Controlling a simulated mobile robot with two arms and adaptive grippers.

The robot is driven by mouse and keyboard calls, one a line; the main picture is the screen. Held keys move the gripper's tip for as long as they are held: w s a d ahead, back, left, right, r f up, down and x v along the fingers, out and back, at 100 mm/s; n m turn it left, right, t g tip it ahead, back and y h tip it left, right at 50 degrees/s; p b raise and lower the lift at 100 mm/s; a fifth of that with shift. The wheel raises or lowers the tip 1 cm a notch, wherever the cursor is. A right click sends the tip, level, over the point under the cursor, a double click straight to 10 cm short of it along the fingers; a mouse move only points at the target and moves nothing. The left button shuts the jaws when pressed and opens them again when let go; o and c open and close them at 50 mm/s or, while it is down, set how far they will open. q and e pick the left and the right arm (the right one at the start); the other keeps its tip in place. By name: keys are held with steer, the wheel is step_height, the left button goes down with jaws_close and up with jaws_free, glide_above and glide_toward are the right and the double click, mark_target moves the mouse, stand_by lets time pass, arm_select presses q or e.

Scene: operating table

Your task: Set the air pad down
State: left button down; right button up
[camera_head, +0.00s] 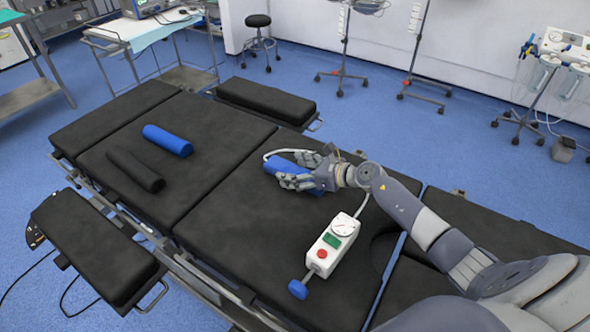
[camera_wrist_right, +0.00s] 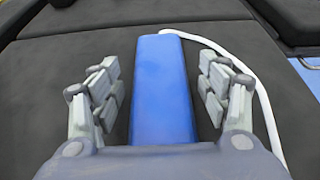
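The air pad (camera_head: 279,164), a blue block with a white tube, lies on the black operating table (camera_head: 225,225), right of its middle. It also shows in the right wrist view (camera_wrist_right: 162,85), running lengthwise between the fingers. My right gripper (camera_head: 290,171) is over the pad. In the right wrist view its fingers (camera_wrist_right: 160,85) stand on either side of the pad, with a visible gap on each side. It is open. The gripper hides part of the pad in the head view. My left gripper is not in view.
A white control box (camera_head: 337,243) with a gauge and red button lies on the table near a small blue bulb (camera_head: 298,289). A blue roll (camera_head: 167,140) and a black roll (camera_head: 135,169) lie farther left. The table between the rolls and the pad is clear.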

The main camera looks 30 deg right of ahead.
steer(key=shift+r, duration=0.2)
steer(key=shift+s+d, duration=0.2)
steer(key=shift+s, duration=0.1)
steer(key=v, duration=1)
steer(key=shift+b, duration=0.3)
steer(key=shift+s+d+r, duration=0.35)
steer(key=shift+s+r, duration=0.05)
steer(key=shift+s, duration=0.1)
steer(key=shift+r, duration=0.1)
